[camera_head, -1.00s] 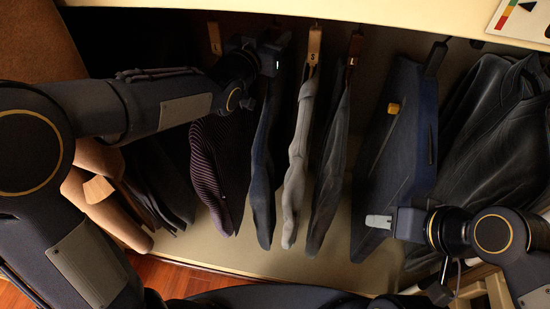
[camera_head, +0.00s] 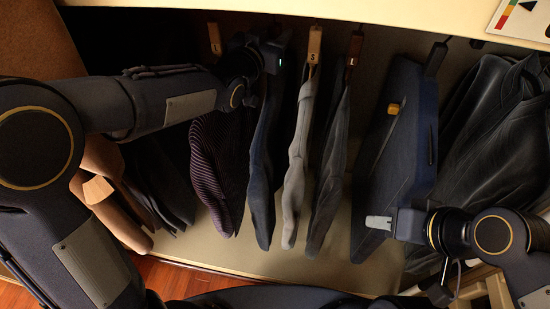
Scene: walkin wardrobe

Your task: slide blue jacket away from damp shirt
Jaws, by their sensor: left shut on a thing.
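A narrow navy garment (camera_head: 263,170), which looks like the blue jacket, hangs left of a light grey shirt (camera_head: 298,165), perhaps the damp one. A narrow gap separates them near the top, and their lower parts hang close together. My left gripper (camera_head: 274,55) is at the top of the navy garment, just under the shelf, shut on what appears to be its hanger. The fingertips and that hanger are mostly hidden. My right gripper (camera_head: 380,222) is in front of a wide blue garment (camera_head: 395,150) with a yellow tag, apart from the navy garment.
A purple striped garment (camera_head: 215,165) hangs just left of the navy one. A dark grey garment (camera_head: 330,160) hangs right of the grey shirt. A black leather jacket (camera_head: 505,130) is at far right. The pale shelf (camera_head: 380,10) runs above.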

